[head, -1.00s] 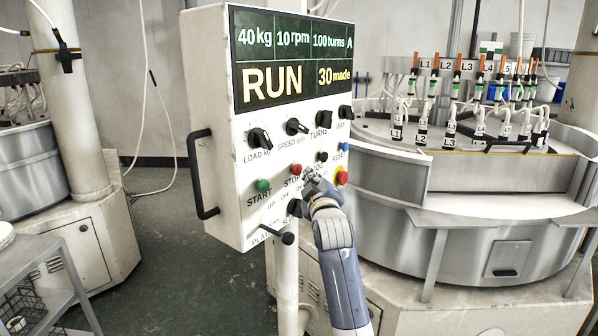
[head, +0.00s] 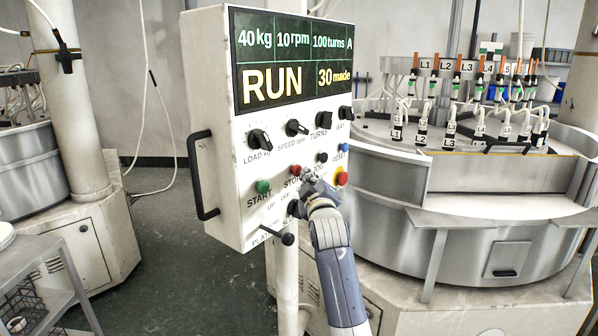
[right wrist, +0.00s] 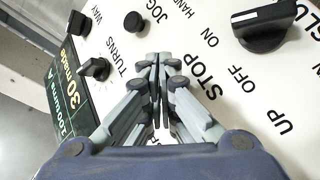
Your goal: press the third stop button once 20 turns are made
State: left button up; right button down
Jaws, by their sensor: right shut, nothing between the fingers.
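The control box (head: 222,150) has a display (head: 293,60) reading RUN, 30 made, 40 kg, 10 rpm, 100 turns, A. The red STOP button (head: 295,170) sits between the green START button (head: 263,187) and a small black knob. My right gripper (head: 308,178) is shut and empty, just right of and below the STOP button. In the right wrist view its closed fingertips (right wrist: 160,64) are in front of the panel beside the word STOP. The button is hidden there behind the fingers, so I cannot tell whether they touch it. My left gripper is not in view.
A red mushroom button on yellow (head: 341,179) and a blue button (head: 343,147) are at the panel's right. A black selector (right wrist: 262,28) lies near the fingers. The lapping machine (head: 480,225) stands behind; a metal trolley (head: 35,270) is at lower left.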

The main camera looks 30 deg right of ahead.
jog(key=shift+w+a, duration=0.2)
jog(key=shift+w, duration=0.25)
dwell(0.8)
jog(key=shift+s+r, duration=0.1)
dwell(0.3)
jog(key=shift+s+d+p, duration=0.35)
jog(key=shift+s+p, duration=0.2)
jog(key=shift+s, duration=0.15)
jog(key=shift+s, duration=0.1)
jog(key=s, duration=0.1)
jog(key=s+d+p, duration=0.1)
jog(key=s, duration=0.1)
jog(key=s+d+p, duration=0.1)
jog(key=shift+s, duration=0.2)
dwell(0.9)
